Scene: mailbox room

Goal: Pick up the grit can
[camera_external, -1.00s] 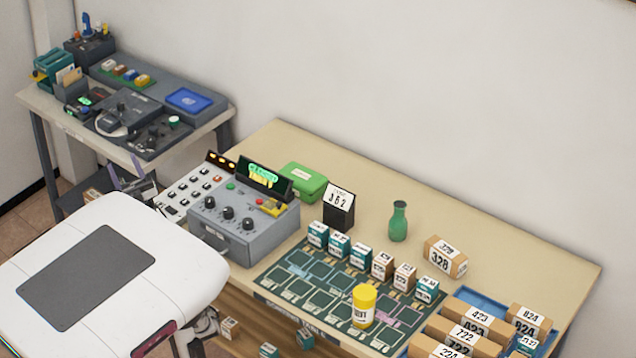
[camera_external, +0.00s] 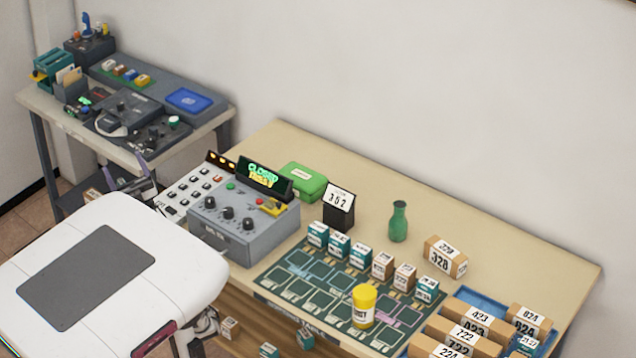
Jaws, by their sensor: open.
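The grit can (camera_external: 363,306) is a small yellow can with a pale label and dark lettering. It stands upright on the dark green sorting mat (camera_external: 283,284), near the mat's front edge. My gripper (camera_external: 124,174) shows partly behind my white body, at the left. Its two thin fingers look spread apart with nothing between them. It is far to the left of the can and not touching it.
Small numbered boxes (camera_external: 360,256) line the mat's back edge. A green bottle (camera_external: 398,222) stands behind them, and larger boxes (camera_external: 468,335) fill the right end. A grey control box (camera_external: 243,226) stands left of the mat. The table's back right is clear.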

